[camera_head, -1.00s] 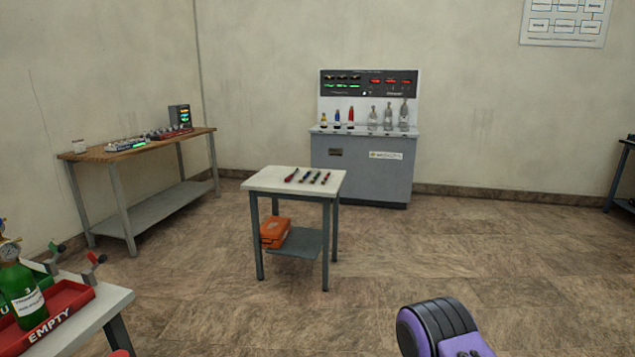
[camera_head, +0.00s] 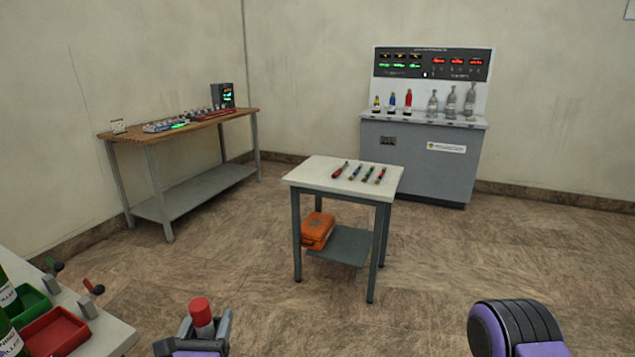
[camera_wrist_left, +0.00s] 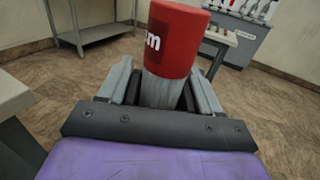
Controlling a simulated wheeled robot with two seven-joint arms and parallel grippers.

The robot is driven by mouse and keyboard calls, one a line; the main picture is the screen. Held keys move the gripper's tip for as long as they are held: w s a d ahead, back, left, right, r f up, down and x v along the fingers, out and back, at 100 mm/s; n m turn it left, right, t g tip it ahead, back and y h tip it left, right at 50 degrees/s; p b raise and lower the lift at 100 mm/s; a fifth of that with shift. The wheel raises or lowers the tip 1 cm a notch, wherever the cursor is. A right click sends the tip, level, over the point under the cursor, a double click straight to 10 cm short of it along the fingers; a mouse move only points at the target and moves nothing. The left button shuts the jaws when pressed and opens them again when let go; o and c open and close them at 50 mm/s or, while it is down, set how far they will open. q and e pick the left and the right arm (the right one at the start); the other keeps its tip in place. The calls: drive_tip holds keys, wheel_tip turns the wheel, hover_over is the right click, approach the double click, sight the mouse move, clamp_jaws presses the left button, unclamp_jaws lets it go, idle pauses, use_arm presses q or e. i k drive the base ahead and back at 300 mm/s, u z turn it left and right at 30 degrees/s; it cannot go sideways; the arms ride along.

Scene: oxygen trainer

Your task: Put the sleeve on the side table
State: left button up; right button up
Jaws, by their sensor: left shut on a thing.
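My left gripper (camera_head: 206,326) is shut on the sleeve (camera_head: 201,311), a grey piece with a red top, at the bottom of the head view. In the left wrist view the sleeve (camera_wrist_left: 174,40) stands up between the fingers, with part of a white letter marking showing on the red. The side table (camera_head: 325,174), with a pale top and grey legs, stands ahead, apart from the gripper. Several small coloured tools lie in a row on its top, and its front left part is bare. My right gripper is not in view; only part of my right arm shows at bottom right.
An orange case (camera_head: 317,229) sits on the side table's lower shelf. A wooden workbench (camera_head: 185,131) stands at back left, and a grey console (camera_head: 420,160) with bottles at the back. A table with green and red trays (camera_head: 55,335) is at lower left. Floor between is clear.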

sight(319, 168)
drive_tip(key=i, duration=3.7)
drive_tip(key=z, duration=0.75)
